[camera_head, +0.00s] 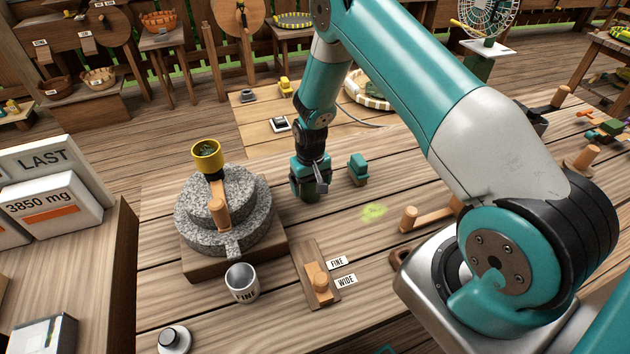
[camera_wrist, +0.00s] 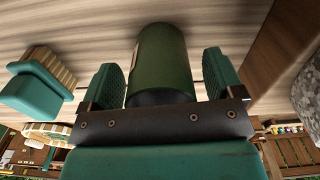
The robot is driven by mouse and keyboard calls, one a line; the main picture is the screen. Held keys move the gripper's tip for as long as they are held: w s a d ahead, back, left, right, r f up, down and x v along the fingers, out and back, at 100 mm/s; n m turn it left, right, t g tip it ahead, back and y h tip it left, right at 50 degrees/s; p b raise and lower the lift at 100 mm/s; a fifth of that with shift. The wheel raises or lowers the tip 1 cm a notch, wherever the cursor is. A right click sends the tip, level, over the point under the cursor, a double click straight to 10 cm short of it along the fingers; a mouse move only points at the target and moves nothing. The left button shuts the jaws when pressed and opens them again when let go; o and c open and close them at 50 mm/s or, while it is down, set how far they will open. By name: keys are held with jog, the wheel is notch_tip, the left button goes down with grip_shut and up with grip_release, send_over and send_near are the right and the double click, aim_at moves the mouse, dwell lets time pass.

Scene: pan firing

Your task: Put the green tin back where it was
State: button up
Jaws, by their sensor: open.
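The green tin (camera_wrist: 162,60) is a dark green cylinder between the two jaws of my gripper (camera_wrist: 162,78) in the wrist view. A narrow gap shows on each side of it, so my gripper is open around it. In the head view my gripper (camera_head: 311,183) points down at the table right of the stone mill, and hides most of the tin. The tin appears to stand on the wooden tabletop, but its base is hidden in the head view.
A teal brush (camera_head: 357,168) stands close right of my gripper; it also shows in the wrist view (camera_wrist: 38,88). The stone mill (camera_head: 190,238) with a yellow cup (camera_head: 207,155) is left. A grey mug (camera_head: 242,283) and a FINE/WIDE slider board (camera_head: 309,262) are nearer. Green powder (camera_head: 374,211) lies on the table.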

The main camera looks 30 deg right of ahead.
notch_tip(320, 180, up, 12)
jog(key=b, duration=0.3)
jog(key=s+a+r+n+y, duration=0.1)
jog(key=s+a+r+n, duration=0.1)
jog(key=s+a+r, duration=0.4)
jog(key=s+a+r+n+y, duration=0.1)
jog(key=s+a+r+n, duration=0.1)
jog(key=s+r, duration=0.3)
jog(key=s+a+r+n+y, duration=0.1)
jog(key=s+a+r, duration=0.4)
jog(key=s, duration=0.5)
jog(key=s+a+r+n+y, duration=0.1)
jog(key=s+a+r+n, duration=0.2)
jog(key=s, duration=0.4)
notch_tip(320, 180, up, 2)
jog(key=shift+s+a+r, duration=0.1)
jog(key=shift+s+a, duration=0.05)
jog(key=shift+a, duration=0.45)
